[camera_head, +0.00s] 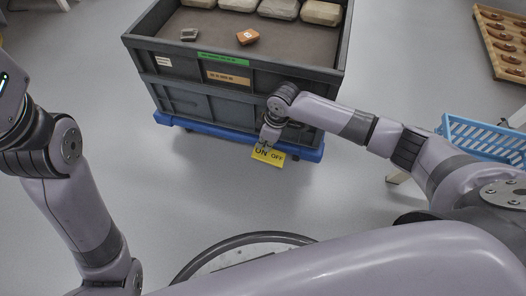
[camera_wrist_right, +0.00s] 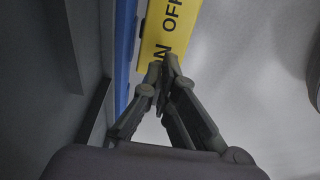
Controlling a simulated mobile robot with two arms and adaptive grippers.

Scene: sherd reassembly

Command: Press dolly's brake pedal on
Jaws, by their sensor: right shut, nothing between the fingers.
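The dolly (camera_head: 311,153) is a blue frame under a dark grey crate. Its yellow brake pedal (camera_head: 276,158) sticks out at the front edge, with ON on the left half and OFF on the right. My right gripper (camera_head: 266,143) is shut and empty, pointing down at the ON half. In the right wrist view the shut fingertips (camera_wrist_right: 166,62) overlap the pedal's ON end (camera_wrist_right: 172,30); I cannot tell whether they touch it. The dolly's blue edge (camera_wrist_right: 124,50) runs beside the pedal. My left arm is at the left, with its gripper out of frame.
The grey crate (camera_head: 200,97) holds several stone-like blocks and a small orange-brown piece (camera_head: 248,36). A blue basket (camera_head: 484,138) stands at the right. A wooden tray (camera_head: 503,45) with brown pieces is at the top right. The floor in front of the dolly is clear.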

